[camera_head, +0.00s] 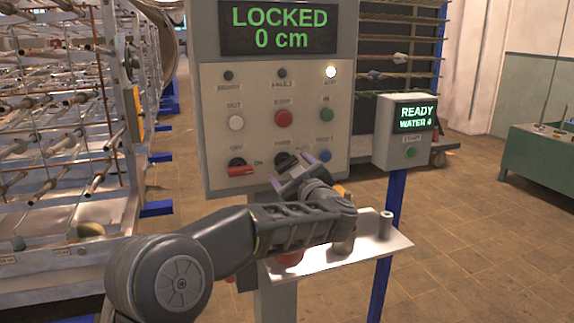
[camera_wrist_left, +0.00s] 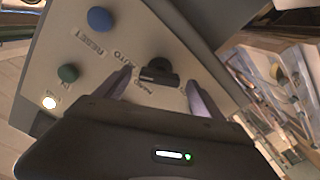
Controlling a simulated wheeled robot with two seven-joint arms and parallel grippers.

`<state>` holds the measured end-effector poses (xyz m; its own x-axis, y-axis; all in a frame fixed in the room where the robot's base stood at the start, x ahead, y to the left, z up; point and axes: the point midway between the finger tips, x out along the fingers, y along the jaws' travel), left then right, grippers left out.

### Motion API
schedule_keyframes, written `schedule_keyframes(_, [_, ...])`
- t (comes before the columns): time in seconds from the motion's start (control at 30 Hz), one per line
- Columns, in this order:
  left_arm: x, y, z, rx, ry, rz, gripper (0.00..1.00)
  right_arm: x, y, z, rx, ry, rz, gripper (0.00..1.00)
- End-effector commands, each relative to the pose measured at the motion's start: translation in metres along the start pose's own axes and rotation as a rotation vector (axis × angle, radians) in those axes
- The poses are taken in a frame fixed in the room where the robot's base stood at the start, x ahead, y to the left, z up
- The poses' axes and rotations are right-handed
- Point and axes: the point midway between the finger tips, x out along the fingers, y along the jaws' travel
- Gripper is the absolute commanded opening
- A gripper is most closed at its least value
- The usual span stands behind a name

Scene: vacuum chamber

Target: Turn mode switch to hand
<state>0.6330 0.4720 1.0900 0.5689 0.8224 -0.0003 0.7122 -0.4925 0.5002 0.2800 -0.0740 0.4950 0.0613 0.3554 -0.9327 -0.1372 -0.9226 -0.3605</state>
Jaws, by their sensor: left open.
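The mode switch (camera_wrist_left: 158,71) is a black rotary knob on the grey panel, with an AUTO label beside it in the left wrist view. Its other labels are too small or covered to read, and I cannot tell which position it points to. In the head view my gripper mostly hides it. My left gripper (camera_head: 292,172) is open in front of the panel's lower row. In the left wrist view its two fingers (camera_wrist_left: 158,82) stand on either side of the knob, with visible gaps. I cannot tell how deep they reach. My right gripper is not in view.
The control panel (camera_head: 215,150) has a LOCKED 0 cm display (camera_head: 279,28), a red handle (camera_head: 240,171), a red button (camera_head: 283,118) and a blue RESET button (camera_wrist_left: 99,19). A shelf (camera_head: 392,250) with small pegs juts out below. A READY box (camera_head: 388,150) stands right.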

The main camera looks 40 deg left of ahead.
Motion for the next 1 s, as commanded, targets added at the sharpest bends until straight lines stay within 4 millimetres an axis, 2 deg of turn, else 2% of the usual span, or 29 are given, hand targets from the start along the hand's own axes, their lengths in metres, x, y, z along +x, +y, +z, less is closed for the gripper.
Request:
schedule_keyframes(0.1, [0.018,0.0,0.0,0.001,0.0,-0.001,0.78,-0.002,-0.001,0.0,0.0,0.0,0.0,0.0])
schedule_keyframes(0.2, [0.026,0.0,0.0,0.001,-0.001,0.001,0.78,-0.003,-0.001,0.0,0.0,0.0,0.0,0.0])
schedule_keyframes(0.53, [0.03,0.0,0.0,0.0,-0.001,0.002,0.78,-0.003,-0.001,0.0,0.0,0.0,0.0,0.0])
schedule_keyframes(1.0, [0.03,0.0,0.0,0.0,-0.001,0.002,0.4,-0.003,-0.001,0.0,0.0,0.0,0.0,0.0])
